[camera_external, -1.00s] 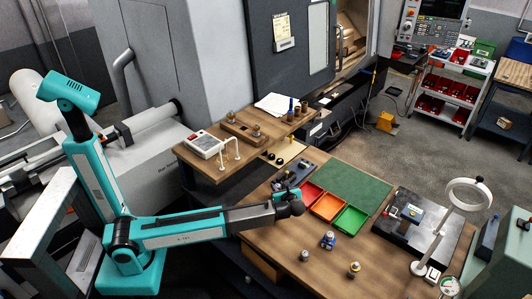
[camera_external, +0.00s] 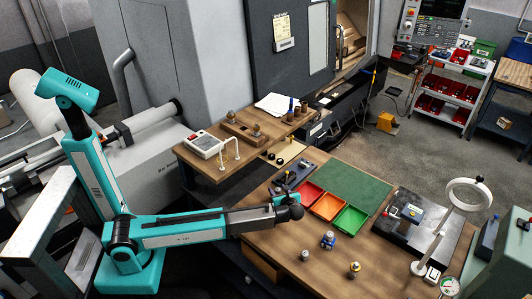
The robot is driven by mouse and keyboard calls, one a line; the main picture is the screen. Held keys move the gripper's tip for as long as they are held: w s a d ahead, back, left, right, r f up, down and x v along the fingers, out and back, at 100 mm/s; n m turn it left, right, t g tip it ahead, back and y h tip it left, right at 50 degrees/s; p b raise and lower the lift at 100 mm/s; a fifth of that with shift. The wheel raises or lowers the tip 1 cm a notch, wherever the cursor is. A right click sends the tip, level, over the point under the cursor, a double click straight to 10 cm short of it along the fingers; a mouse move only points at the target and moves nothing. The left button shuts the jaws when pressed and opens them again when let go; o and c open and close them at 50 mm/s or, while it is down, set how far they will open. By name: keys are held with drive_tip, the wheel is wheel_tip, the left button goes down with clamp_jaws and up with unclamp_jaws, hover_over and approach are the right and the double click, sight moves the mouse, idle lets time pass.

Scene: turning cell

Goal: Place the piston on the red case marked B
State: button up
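Three trays stand in a row on the wooden bench: a red case (camera_external: 301,200), an orange one (camera_external: 325,214) and a green one (camera_external: 345,226). The mark B is too small to read. Several small metal parts stand in front of the trays: a plain grey one (camera_external: 305,255), a blue and grey one (camera_external: 328,240) and a yellow and grey one (camera_external: 354,269). I cannot tell which is the piston. My gripper (camera_external: 292,209) is above the bench, just left of the red case in the picture. Its fingers are too small and dark to tell whether they are open or hold anything.
A green mat (camera_external: 362,183) lies behind the trays. A dark plate with a device (camera_external: 411,213) and a ring lamp (camera_external: 468,194) stand at the right. A raised wooden shelf (camera_external: 205,170) is at the back left. The bench front around the small parts has free room.

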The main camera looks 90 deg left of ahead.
drive_tip(key=shift+r, duration=0.15)
drive_tip(key=b+v, duration=0.3)
drive_tip(key=v, duration=0.9)
idle(0.7)
